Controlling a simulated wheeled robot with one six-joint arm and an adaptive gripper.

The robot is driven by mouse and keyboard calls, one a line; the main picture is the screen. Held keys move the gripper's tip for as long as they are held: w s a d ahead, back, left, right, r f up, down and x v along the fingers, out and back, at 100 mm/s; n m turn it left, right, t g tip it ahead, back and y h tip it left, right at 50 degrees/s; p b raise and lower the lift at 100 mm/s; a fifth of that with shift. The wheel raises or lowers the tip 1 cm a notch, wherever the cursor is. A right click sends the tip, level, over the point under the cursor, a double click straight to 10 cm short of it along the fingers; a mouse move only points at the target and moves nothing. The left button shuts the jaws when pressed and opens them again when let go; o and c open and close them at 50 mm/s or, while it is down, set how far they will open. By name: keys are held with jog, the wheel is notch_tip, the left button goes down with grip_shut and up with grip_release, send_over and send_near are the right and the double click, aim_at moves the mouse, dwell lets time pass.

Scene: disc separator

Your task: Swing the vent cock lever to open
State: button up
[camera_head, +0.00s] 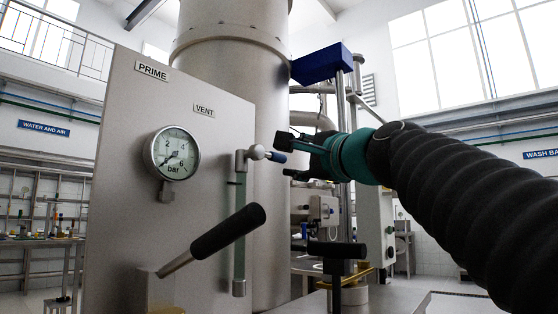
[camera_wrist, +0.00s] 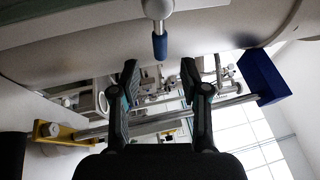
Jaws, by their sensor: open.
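The vent cock (camera_head: 243,160) is a grey metal fitting under the VENT label (camera_head: 204,110), above a clear vertical tube (camera_head: 240,225). Its short lever has a blue tip (camera_head: 277,157) and points right, slightly downward, toward my gripper (camera_head: 288,157). My gripper is open and empty, with one finger above the tip's height and one below it. In the wrist view, the blue tip (camera_wrist: 160,46) lies centred just beyond the gap between my fingertips (camera_wrist: 159,72). I cannot tell whether the fingers touch it.
A large black-handled lever (camera_head: 228,231) rises in front of the panel (camera_head: 120,170), below the vent cock. A round pressure gauge (camera_head: 172,153) sits to the left. A blue block (camera_head: 320,64) on a metal post stands above and behind my gripper.

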aim_at(280, 158)
jog(key=p+x, duration=0.1)
jog(key=x, duration=0.7)
jog(key=shift+p, duration=0.4)
grip_shut()
